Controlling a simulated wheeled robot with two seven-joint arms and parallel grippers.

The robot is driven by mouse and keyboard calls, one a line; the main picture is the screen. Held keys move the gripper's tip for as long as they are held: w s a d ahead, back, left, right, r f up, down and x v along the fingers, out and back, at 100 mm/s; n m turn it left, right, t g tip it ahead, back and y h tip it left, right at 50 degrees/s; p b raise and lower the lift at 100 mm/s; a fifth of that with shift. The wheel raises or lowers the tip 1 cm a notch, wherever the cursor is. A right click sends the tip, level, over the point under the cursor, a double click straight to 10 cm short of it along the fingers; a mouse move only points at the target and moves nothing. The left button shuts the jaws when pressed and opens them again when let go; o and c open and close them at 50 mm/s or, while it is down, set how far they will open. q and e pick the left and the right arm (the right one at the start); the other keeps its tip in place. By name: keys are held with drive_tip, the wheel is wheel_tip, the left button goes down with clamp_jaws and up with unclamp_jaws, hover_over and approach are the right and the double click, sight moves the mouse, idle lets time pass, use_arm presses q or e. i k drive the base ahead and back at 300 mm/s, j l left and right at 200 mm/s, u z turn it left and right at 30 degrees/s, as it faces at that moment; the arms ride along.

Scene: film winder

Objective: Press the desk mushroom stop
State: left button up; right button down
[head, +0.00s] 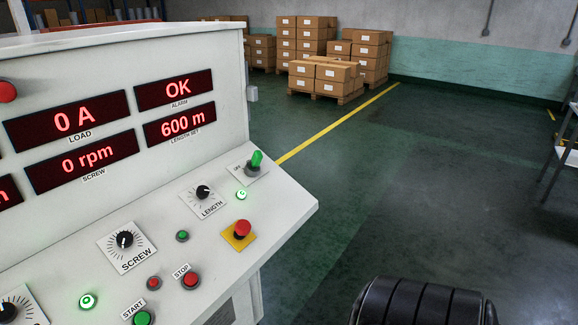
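The desk mushroom stop (242,230) is a red mushroom head on a yellow square plate, near the right end of the sloped desk panel in the head view. Nothing touches it or covers it. I cannot tell from this view whether its head is pressed in or out. Neither of my grippers is in view.
The white console desk (285,208) also carries a green switch (256,160), a LENGTH knob (203,192), a SCREW knob (125,239), a red STOP button (191,281) and a green START button (144,318). A black padded seat (422,303) stands at the bottom right.

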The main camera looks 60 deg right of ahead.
sight(243, 226)
drive_tip(key=z, duration=1.4)
